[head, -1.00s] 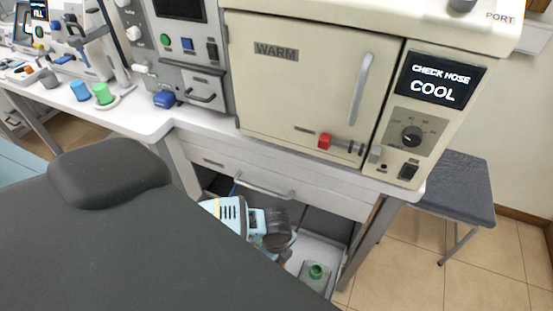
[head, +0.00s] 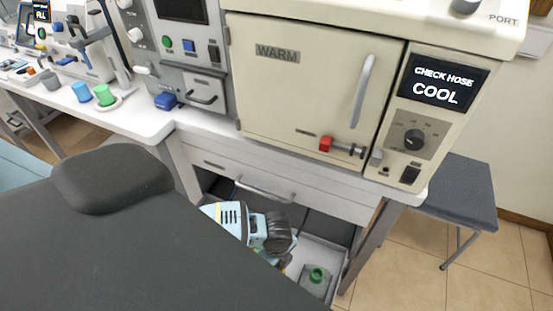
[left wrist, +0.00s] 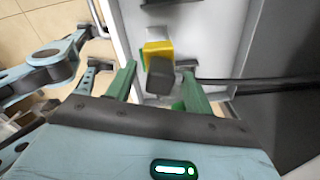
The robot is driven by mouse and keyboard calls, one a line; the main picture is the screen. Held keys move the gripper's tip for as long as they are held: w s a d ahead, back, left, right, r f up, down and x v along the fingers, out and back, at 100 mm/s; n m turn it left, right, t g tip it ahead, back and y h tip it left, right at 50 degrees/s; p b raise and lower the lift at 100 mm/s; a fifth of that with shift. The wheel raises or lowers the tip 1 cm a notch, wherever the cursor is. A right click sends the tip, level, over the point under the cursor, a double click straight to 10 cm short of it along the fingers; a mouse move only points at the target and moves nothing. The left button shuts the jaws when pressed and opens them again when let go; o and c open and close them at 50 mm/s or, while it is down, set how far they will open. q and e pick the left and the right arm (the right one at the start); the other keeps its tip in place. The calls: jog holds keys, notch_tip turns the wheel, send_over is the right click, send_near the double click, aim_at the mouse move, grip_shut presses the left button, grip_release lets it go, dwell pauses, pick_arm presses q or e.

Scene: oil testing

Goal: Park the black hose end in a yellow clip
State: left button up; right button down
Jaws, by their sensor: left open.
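In the left wrist view, a yellow clip (left wrist: 157,50) is mounted on a pale panel. A dark block, seemingly the black hose end (left wrist: 160,76), sits against the clip's lower edge. I cannot tell how deeply it is seated. The black hose (left wrist: 255,82) runs off to the right. My left gripper (left wrist: 158,90) is open, its green fingers on either side of the hose end, with visible gaps. In the head view my left arm reaches down below the bench; its fingers are hidden there. My right gripper is not in view.
The beige oven (head: 310,95) stands on the white bench, its display reading CHECK HOSE, COOL. The drawer (head: 262,180) is just above my left arm. A green-capped container (head: 317,276) sits on the low shelf. A grey stool (head: 455,195) stands at the right.

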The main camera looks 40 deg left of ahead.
pick_arm(q)
jog(key=shift+r, duration=0.1)
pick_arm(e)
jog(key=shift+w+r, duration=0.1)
pick_arm(q)
notch_tip(320, 180, up, 6)
jog(key=shift+w+r+p, duration=0.1)
jog(key=shift+r+p, duration=0.1)
jog(key=shift+p, duration=0.35)
jog(key=shift+r, duration=0.65)
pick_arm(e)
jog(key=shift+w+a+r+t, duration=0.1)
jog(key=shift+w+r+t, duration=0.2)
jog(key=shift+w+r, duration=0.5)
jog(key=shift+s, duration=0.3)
